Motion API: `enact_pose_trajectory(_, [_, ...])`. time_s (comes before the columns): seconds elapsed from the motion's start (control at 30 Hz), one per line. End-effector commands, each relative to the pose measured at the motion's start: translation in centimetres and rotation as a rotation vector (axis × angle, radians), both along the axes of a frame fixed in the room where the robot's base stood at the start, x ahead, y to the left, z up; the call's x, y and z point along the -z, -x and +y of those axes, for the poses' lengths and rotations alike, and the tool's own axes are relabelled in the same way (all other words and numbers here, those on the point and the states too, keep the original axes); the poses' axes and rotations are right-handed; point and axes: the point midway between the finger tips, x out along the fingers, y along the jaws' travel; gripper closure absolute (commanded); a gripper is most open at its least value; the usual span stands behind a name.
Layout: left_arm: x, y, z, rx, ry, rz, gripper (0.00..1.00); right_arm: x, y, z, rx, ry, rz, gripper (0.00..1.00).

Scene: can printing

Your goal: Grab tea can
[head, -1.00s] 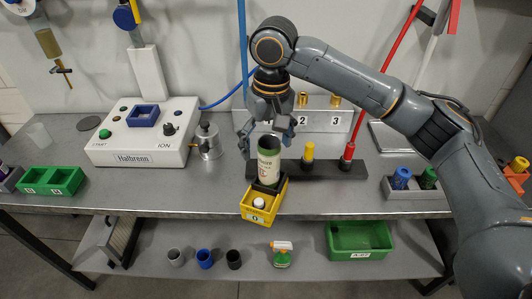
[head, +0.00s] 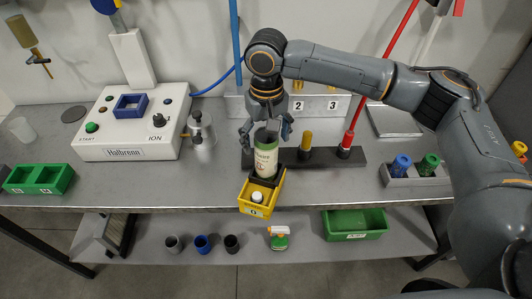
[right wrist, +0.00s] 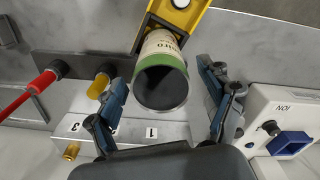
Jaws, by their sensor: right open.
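The tea can (head: 265,158) is a cream and green cylinder with an open dark top. In the right wrist view the tea can (right wrist: 162,52) shows between the two open fingers of the gripper (right wrist: 166,84), with a gap on each side. My left gripper is not in view.
A black rail with yellow (head: 305,141) and red-topped posts lies right of the can. A metal pot (head: 201,130) and white control box (head: 130,130) stand to the left. A grey tray with blue and green cylinders (head: 401,166) is at the right. Green bin (head: 40,180) is far left.

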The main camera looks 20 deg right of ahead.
Motion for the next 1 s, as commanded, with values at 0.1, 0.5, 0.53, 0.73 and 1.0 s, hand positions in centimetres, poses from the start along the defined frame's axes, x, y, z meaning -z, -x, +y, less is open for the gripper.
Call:
enact_pose_trajectory(0.1, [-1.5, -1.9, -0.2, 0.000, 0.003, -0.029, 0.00, 1.6, 0.1, 0.1, 0.001, 0.002, 0.004, 0.20])
enact_pose_trajectory(0.5, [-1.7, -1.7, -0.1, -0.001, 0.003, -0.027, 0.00, 4.1, 0.1, 0.1, 0.000, 0.001, 0.001, 0.20])
enact_pose_trajectory(0.53, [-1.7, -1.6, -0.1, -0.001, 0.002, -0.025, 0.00, 4.1, 0.1, 0.1, 0.000, 0.001, 0.001, 0.20])
enact_pose_trajectory(0.73, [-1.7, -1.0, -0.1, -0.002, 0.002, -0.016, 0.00, 4.1, 0.1, 0.1, 0.000, 0.001, 0.001, 0.59])
enact_pose_trajectory(1.0, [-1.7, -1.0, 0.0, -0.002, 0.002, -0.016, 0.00, 4.1, 0.1, 0.1, 0.000, 0.001, 0.001, 0.62])
